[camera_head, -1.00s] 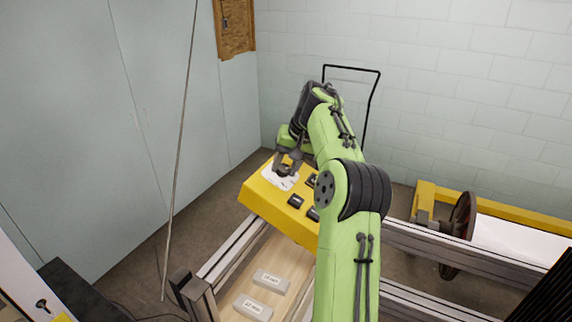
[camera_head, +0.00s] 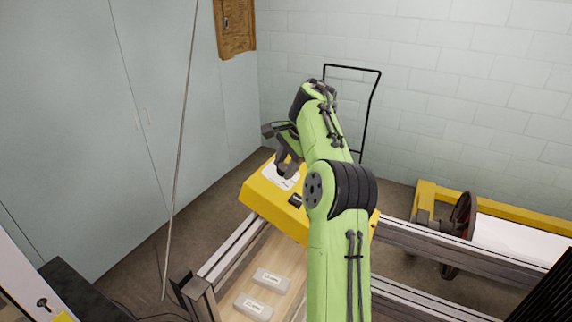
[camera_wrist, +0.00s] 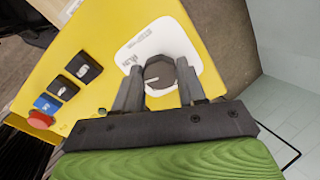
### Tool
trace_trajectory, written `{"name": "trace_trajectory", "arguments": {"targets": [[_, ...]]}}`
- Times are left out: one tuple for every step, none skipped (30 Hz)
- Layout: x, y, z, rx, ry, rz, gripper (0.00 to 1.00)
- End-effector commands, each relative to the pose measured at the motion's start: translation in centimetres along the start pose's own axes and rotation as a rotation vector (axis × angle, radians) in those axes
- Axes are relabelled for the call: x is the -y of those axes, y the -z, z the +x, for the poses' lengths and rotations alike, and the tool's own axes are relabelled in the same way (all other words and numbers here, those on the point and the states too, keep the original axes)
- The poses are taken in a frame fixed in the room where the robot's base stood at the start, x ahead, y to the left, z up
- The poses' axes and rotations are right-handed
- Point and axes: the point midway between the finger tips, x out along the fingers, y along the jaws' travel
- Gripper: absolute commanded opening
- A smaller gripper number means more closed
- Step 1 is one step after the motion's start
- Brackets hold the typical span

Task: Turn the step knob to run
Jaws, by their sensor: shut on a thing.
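The step knob (camera_wrist: 159,73) is a dark round knob with a light pointer line, on a white label plate (camera_wrist: 133,52) on the yellow control panel (camera_wrist: 100,35). In the wrist view my gripper (camera_wrist: 160,88) has one finger on each side of the knob and is shut on it. The pointer line lies toward the lower left in that view. In the head view the plate (camera_head: 272,176) shows at the panel's upper left, and my gripper (camera_head: 284,168) covers the knob.
Beside the plate on the panel are black buttons (camera_wrist: 83,67), a blue button (camera_wrist: 46,103) and a red button (camera_wrist: 40,119). Two pale labelled blocks (camera_head: 272,281) lie on the wooden board below. A roller with a brown disc (camera_head: 459,232) stands at right.

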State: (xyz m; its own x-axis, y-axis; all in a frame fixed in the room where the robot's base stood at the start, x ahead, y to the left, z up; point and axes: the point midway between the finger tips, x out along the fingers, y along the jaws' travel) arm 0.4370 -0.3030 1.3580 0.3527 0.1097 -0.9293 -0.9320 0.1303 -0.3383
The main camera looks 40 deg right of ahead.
Motion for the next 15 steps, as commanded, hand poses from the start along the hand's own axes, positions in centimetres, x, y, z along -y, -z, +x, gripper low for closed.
{"name": "trace_trajectory", "arguments": {"targets": [[-0.01,0.07,0.08,-0.001,-0.001,0.045,0.1],[-0.02,0.09,0.07,-0.001,-0.002,0.073,0.1],[-0.03,0.1,0.08,-0.001,-0.003,0.11,0.1],[-0.03,0.09,0.09,-0.001,-0.003,0.138,0.1],[-0.02,0.08,0.09,-0.001,-0.004,0.164,0.1],[-0.02,0.06,0.09,0.0,-0.004,0.199,0.1],[-0.01,0.05,0.1,0.0,-0.005,0.224,0.1],[-0.02,0.05,0.11,0.0,-0.006,0.248,0.1],[-0.04,0.07,0.12,0.0,-0.007,0.281,0.1],[-0.05,0.09,0.13,0.0,-0.007,0.304,0.1],[-0.04,0.11,0.12,0.0,-0.007,0.325,0.1],[-0.04,0.12,0.12,-0.001,-0.007,0.354,0.1],[-0.05,0.12,0.13,-0.001,-0.008,0.373,0.1],[-0.05,0.11,0.14,-0.001,-0.009,0.392,0.1],[-0.05,0.08,0.15,0.0,-0.009,0.414,0.1]]}}
